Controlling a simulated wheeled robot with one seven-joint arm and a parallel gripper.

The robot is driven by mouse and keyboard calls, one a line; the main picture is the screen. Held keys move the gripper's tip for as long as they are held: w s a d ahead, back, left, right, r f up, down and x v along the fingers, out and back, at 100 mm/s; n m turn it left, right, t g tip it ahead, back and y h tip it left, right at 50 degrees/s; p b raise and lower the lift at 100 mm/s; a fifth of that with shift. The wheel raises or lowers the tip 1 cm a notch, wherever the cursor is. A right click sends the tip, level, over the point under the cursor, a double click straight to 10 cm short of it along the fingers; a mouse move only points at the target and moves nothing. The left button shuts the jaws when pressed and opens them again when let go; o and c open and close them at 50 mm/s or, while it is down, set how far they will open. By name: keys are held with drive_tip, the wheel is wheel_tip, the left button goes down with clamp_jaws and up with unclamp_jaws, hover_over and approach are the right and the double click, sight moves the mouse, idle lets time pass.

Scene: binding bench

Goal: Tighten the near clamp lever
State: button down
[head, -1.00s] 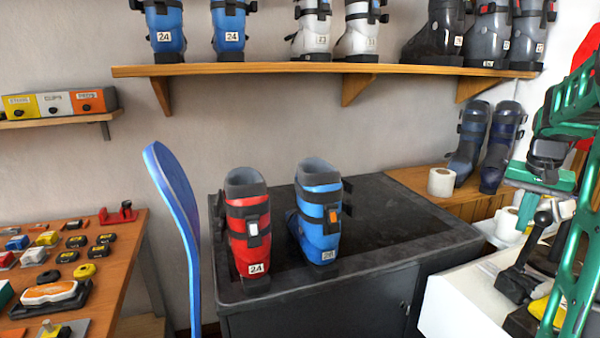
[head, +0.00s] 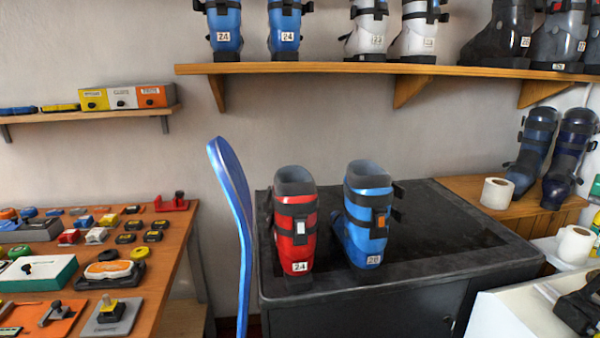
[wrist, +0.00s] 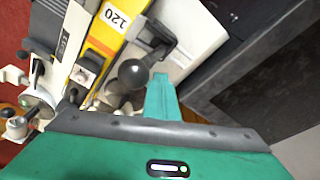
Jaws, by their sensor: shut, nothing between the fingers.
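In the wrist view, a black lever with a round ball knob (wrist: 132,73) stands beside a yellow strip marked 120 (wrist: 112,28). It looks like a clamp lever; I cannot tell for certain that it is the near one. My gripper (wrist: 160,84) is teal, shut and empty, just right of the knob in the picture. Whether it touches the lever is unclear. In the head view, part of a black clamp (head: 582,305) shows at the right edge on a white bench (head: 505,312); my gripper is out of that view.
A dark cabinet (head: 440,270) bears a red boot (head: 295,225) and a blue boot (head: 366,215). A blue ski (head: 238,210) stands upright to their left. A wooden table (head: 165,255) at left holds many small items. Paper rolls (head: 497,193) sit near the right.

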wheel_tip(320, 180, up, 9)
drive_tip(key=w, duration=0.1)
drive_tip(key=shift+w+a, duration=0.15)
drive_tip(key=shift+w, duration=0.1)
idle(1.4)
drive_tip(key=s+a+f+n, duration=0.1)
drive_tip(key=s+a+f, duration=0.5)
drive_tip(key=a, duration=0.2)
drive_tip(key=s+a+f+n+g+y, duration=0.1)
drive_tip(key=s+a+f, duration=0.4)
drive_tip(key=s+a, duration=0.2)
drive_tip(key=s+a+f+n+y, duration=0.1)
drive_tip(key=s+a+f+n, duration=0.1)
drive_tip(key=s+a+f, duration=0.4)
drive_tip(key=s+a, duration=0.1)
drive_tip(key=a, duration=0.3)
drive_tip(key=shift+a+f, duration=0.3)
drive_tip(key=shift+f, duration=0.05)
